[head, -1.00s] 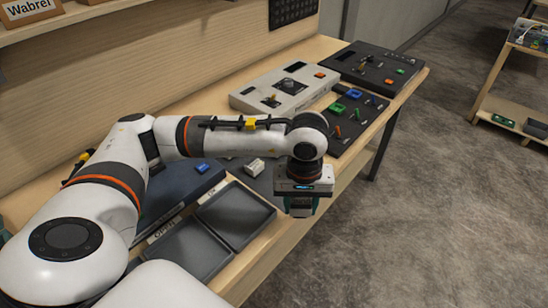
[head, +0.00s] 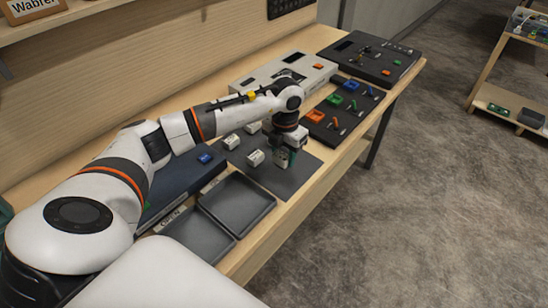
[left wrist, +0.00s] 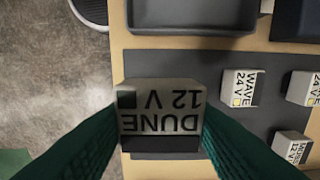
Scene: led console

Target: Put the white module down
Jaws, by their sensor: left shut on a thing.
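My left gripper (head: 283,158) is over the right part of the dark grey mat (head: 296,178) in the head view. In the left wrist view its green fingers (left wrist: 160,118) are shut on a white module (left wrist: 160,110) marked DUNE 12 V, one finger on each side. The module is low over or on the mat; I cannot tell whether it touches. The gripper hides most of it in the head view. Other white modules stand on the mat, one marked WAVE 24 V (left wrist: 240,88). My right gripper is not in view.
Two dark trays (head: 270,204) lie left of the mat, near the table's front edge. A dark console with a blue block (head: 205,157) is behind them. A black panel with coloured parts (head: 345,132) and a pale console (head: 322,68) lie beyond the mat.

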